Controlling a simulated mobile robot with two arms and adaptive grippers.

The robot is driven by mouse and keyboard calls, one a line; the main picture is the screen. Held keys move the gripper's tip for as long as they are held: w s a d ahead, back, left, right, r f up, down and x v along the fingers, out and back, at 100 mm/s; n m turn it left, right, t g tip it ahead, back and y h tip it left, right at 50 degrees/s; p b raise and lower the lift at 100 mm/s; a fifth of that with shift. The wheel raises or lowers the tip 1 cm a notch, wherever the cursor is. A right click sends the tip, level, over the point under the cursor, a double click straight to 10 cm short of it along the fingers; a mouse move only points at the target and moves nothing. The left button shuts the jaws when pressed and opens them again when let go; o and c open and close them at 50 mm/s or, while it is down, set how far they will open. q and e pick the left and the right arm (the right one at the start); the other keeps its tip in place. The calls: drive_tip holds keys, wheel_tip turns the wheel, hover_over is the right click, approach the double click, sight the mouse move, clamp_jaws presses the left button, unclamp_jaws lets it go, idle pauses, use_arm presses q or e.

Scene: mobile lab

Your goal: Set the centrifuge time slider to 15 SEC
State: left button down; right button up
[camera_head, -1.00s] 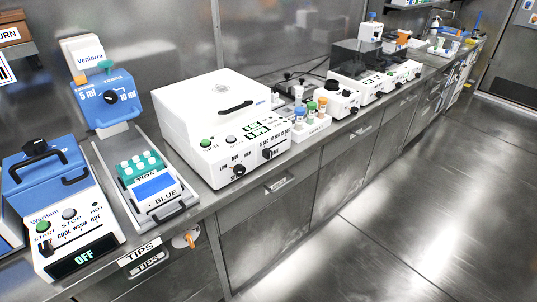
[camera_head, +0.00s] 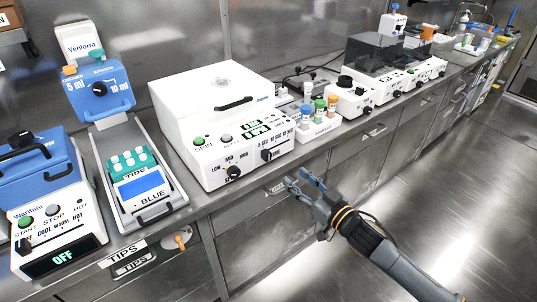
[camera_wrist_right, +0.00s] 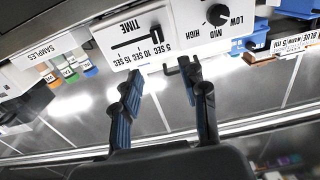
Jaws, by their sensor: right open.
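The white centrifuge (camera_head: 215,88) stands on the counter with its lid closed. Its black time slider knob (camera_head: 267,155) sits at the left end of its slot, by the 5 SEC label. In the right wrist view, the TIME panel (camera_wrist_right: 128,27) appears upside down, with the knob (camera_wrist_right: 170,70) near 5 SEC. 15 SEC is at the opposite end, left in that view. My right gripper (camera_head: 305,182) is open and empty, in front of and below the centrifuge's right front. Its fingers (camera_wrist_right: 158,78) point toward the panel, apart from the knob. My left gripper is out of view.
A speed knob (camera_head: 233,173) sticks out left of the slider. A sample rack (camera_head: 318,128) with capped tubes stands right of the centrifuge. A tip box (camera_head: 140,184) and blue-lidded device (camera_head: 40,180) stand left. The floor before the counter is clear.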

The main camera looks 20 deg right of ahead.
sight(269, 155)
drive_tip(key=x, duration=1.3)
drive_tip(key=shift+f, duration=0.1)
drive_tip(key=shift+d, duration=0.1)
clamp_jaws()
